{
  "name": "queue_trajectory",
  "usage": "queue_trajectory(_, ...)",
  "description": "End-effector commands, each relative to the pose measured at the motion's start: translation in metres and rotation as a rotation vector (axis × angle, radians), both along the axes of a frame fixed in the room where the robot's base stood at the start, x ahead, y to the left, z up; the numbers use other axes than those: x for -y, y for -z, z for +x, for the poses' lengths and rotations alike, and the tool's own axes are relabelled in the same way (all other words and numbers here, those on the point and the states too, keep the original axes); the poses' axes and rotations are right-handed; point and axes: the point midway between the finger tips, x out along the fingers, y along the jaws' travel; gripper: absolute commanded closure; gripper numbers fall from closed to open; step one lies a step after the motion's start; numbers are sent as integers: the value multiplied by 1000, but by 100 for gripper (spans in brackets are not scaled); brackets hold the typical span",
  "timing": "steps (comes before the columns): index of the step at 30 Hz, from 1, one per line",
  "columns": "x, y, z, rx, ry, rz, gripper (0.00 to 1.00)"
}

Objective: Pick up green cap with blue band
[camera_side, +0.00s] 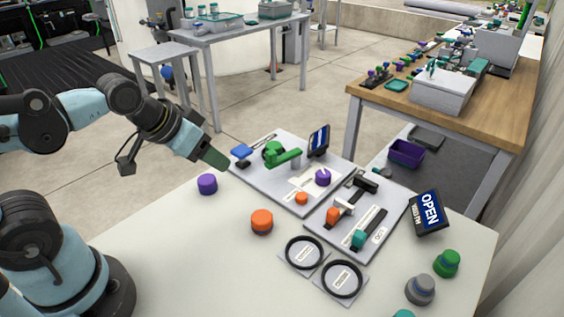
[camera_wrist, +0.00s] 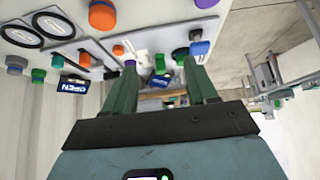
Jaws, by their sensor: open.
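The green cap with a blue band (camera_side: 447,262) stands upright on the white table near its right edge, below the OPEN sign. It also shows in the wrist view (camera_wrist: 38,75), at the far left. My gripper (camera_side: 212,158) is above the table's left part, near the purple cap and far from the green cap. In the wrist view my gripper (camera_wrist: 160,63) has its two green fingers apart, with nothing held between them. In the side view the fingers overlap.
A grey cap (camera_side: 420,289) stands close to the green cap, and the OPEN sign (camera_side: 429,212) is behind it. Purple (camera_side: 207,184) and orange (camera_side: 262,221) caps stand to the left. Two panels with valves (camera_side: 282,180) (camera_side: 345,228) and black rings (camera_side: 304,252) fill the middle.

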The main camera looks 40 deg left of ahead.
Motion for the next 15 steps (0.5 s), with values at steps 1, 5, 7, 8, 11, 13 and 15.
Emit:
queue_trajectory(1,0,0,0,0,0,0,40)
queue_trajectory(5,0,0,0,0,0,0,40)
queue_trajectory(7,0,0,0,0,0,0,40)
queue_trajectory(8,0,0,0,-1,-2,-1,40)
queue_trajectory(11,-1,-3,3,-13,-27,-26,40)
queue_trajectory(13,-1,-6,9,-35,-68,-70,40)
queue_trajectory(15,-2,-11,17,-68,-130,-136,40)
